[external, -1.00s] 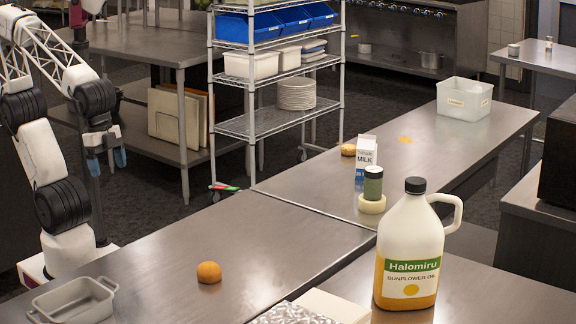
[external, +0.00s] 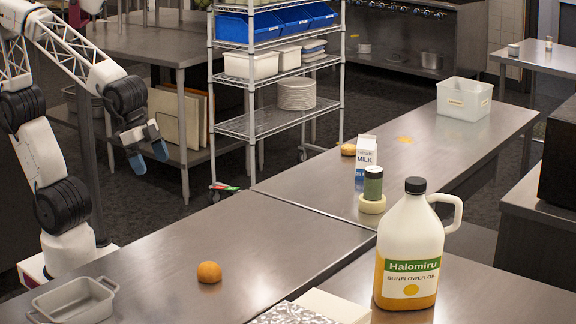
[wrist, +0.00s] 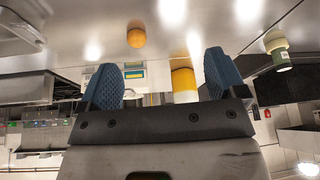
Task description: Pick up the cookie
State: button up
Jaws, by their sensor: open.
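A small round orange-brown thing (external: 209,272), perhaps the cookie, sits on the near steel counter; a similar one shows in the wrist view (wrist: 136,36). A tan round thing (external: 348,150) lies by the milk carton on the far counter, and a flat orange patch (external: 405,140) lies beyond it; I cannot tell for certain which is the cookie. My gripper (external: 149,156) is open and empty, raised beyond the near counter's left edge, well apart from all of these. Its blue fingers spread apart in the wrist view (wrist: 163,78).
A grey metal pan (external: 75,303) stands at the near counter's left end. A wire shelf rack (external: 260,122) stands behind. The counter's middle is clear.

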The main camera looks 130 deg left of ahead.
jog(key=w+a+n+t+y, duration=0.1)
jog(key=w+a+n+y, duration=0.1)
jog(key=w+a, duration=0.65)
jog(key=w+a+n+t+y, duration=0.1)
jog(key=w+a+n+t, duration=0.15)
jog(key=a, duration=1.05)
jog(key=w+a+n+t+y, duration=0.1)
jog(key=w+a+y, duration=0.1)
jog(key=w+a, duration=0.7)
jog(key=s+a+f+n+y, duration=0.2)
jog(key=a, duration=1.3)
jog(key=t+y, duration=0.2)
jog(key=y, duration=0.2)
send_over(323, 155)
jog(key=w, duration=0.3)
notch_tip(323, 155, down, 11)
jog(key=shift+m+h, duration=0.35)
jog(key=shift+h, duration=0.05)
jog(key=s+f, duration=0.1)
jog(key=f, duration=0.1)
jog(key=s+f, duration=0.1)
jog(key=f, duration=0.1)
jog(key=s+f, duration=0.1)
jog(key=f, duration=0.2)
jog(key=shift+d, duration=0.3)
jog(key=shift+w+a, duration=0.1)
